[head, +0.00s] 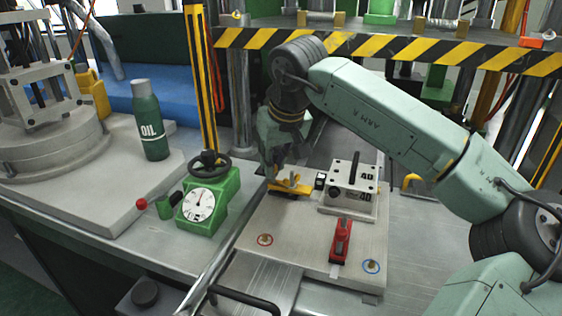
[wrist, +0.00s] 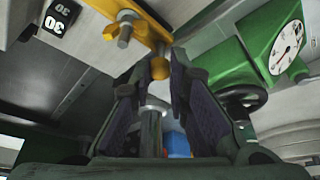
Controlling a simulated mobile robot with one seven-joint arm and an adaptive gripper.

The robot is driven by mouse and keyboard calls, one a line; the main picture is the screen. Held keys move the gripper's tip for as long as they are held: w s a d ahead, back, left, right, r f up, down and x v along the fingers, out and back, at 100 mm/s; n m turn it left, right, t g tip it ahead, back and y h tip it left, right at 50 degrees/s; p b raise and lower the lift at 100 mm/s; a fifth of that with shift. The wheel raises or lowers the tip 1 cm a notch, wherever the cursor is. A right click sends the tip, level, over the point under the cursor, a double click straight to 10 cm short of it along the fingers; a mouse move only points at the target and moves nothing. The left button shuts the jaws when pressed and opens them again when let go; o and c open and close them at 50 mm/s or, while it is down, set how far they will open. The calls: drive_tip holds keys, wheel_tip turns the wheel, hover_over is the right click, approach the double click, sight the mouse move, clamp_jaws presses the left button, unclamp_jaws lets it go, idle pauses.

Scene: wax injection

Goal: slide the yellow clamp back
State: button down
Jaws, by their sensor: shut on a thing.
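The yellow clamp (head: 292,187) lies on the light metal plate (head: 262,222), just left of the grey block marked 40 (head: 348,198). My gripper (head: 275,172) reaches down from behind onto the clamp's left end. In the wrist view the clamp (wrist: 149,32) runs across the top, with a bolt and a round yellow knob (wrist: 160,68) at its near end. My gripper's fingers (wrist: 160,80) stand on both sides of this knob and are shut on it. The exact contact is partly hidden in the head view.
A green gauge box (head: 208,203) with a handwheel stands left of the plate. A red clamp (head: 341,240) sits at the plate's front right. A green oil bottle (head: 149,119) stands at the left. A striped beam (head: 400,47) crosses behind my arm.

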drive_tip(key=c, duration=1.5)
unclamp_jaws()
drive_tip(key=shift+a, duration=0.3)
drive_tip(key=shift+c, duration=0.2)
drive_tip(key=v, duration=1.2)
drive_tip(key=shift+d, duration=0.1)
